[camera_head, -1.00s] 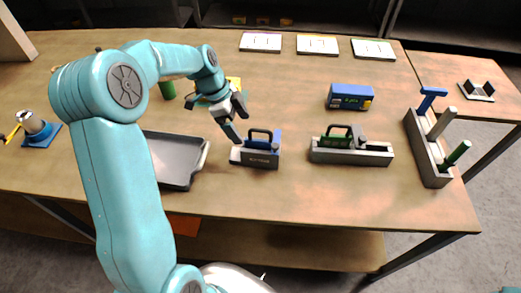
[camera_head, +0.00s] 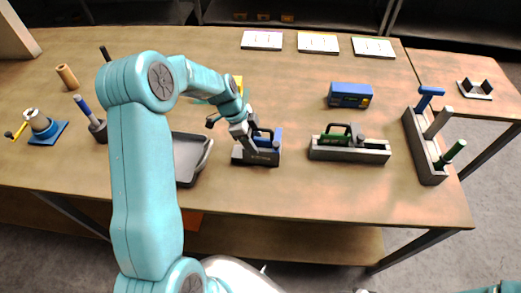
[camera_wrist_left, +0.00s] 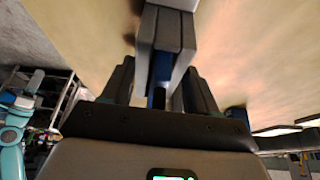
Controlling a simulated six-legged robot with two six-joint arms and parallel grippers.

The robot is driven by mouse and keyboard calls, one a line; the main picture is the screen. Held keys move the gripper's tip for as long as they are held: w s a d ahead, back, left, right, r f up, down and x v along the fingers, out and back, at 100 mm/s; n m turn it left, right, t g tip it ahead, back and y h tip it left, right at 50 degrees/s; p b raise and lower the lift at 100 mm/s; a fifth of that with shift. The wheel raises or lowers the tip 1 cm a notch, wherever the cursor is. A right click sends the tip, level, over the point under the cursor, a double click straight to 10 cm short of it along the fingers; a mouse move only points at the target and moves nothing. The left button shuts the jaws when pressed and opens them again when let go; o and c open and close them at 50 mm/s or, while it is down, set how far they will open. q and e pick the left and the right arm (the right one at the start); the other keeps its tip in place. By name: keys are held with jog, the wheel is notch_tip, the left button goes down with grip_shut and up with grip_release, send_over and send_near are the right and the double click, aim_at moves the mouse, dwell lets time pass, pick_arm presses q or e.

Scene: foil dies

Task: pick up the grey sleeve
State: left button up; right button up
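A dark grey, labelled holder (camera_head: 262,158) stands mid-table with a blue block (camera_head: 277,138) and a black handle. A light grey cylinder (camera_head: 438,122) leans in the rack at the right. I cannot tell for sure which piece is the grey sleeve. My left gripper (camera_head: 245,141) is at the left side of the dark grey holder, close over it. In the left wrist view its fingers (camera_wrist_left: 160,88) are apart, with grey and blue block parts (camera_wrist_left: 165,40) ahead and between them. Contact cannot be told. My right gripper is out of view; only a bit of teal arm shows bottom right.
A grey tray (camera_head: 205,160) lies left of the holder, partly behind my arm. A green block in a long grey holder (camera_head: 350,154) and a blue box (camera_head: 350,94) stand to the right. The rack (camera_head: 422,150) also holds blue and green pieces. White cards (camera_head: 318,43) lie at the back.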

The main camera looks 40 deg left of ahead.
pick_arm(q)
jog(key=shift+a, duration=0.1)
grip_shut()
jog(key=shift+r, duration=0.1)
